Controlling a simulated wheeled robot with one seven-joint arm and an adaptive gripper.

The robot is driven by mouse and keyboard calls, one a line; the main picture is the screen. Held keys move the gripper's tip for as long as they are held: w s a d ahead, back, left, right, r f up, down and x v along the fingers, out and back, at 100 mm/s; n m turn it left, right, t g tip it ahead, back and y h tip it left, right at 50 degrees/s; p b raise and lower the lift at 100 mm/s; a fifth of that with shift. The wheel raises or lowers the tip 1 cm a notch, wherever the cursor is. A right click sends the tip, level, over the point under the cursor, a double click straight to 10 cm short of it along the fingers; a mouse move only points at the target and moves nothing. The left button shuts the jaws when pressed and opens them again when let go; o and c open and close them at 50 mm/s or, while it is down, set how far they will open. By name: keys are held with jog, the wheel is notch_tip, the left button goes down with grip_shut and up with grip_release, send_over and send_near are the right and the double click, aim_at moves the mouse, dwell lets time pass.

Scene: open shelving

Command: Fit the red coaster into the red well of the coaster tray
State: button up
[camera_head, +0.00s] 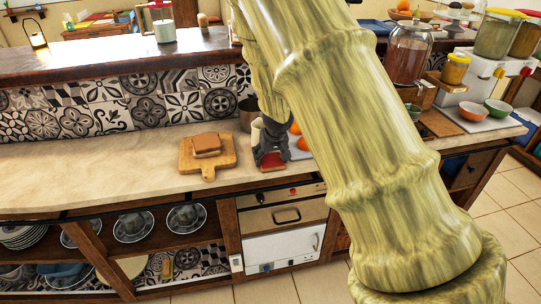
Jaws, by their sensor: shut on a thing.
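My arm comes down across the right middle of the view. My dark gripper (271,155) is at the front part of the counter, right of a wooden cutting board. It is shut on the red coaster (272,161), of which only a small red patch shows between and below the fingers. I cannot tell whether the coaster touches anything beneath it. I cannot make out the coaster tray or its red well; a small grey surface (299,153) shows just right of the gripper, mostly behind my arm, and I cannot tell what it is.
The cutting board (187,156) with a brown block (206,144) lies left of the gripper. A metal pot (247,112) stands behind it, and orange round things (303,143) lie to its right. The counter's left part (80,165) is clear. A raised ledge (120,60) runs behind.

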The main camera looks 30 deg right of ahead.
jog(key=shift+f, duration=0.2)
jog(key=o, duration=0.9)
jog(key=shift+r, duration=0.15)
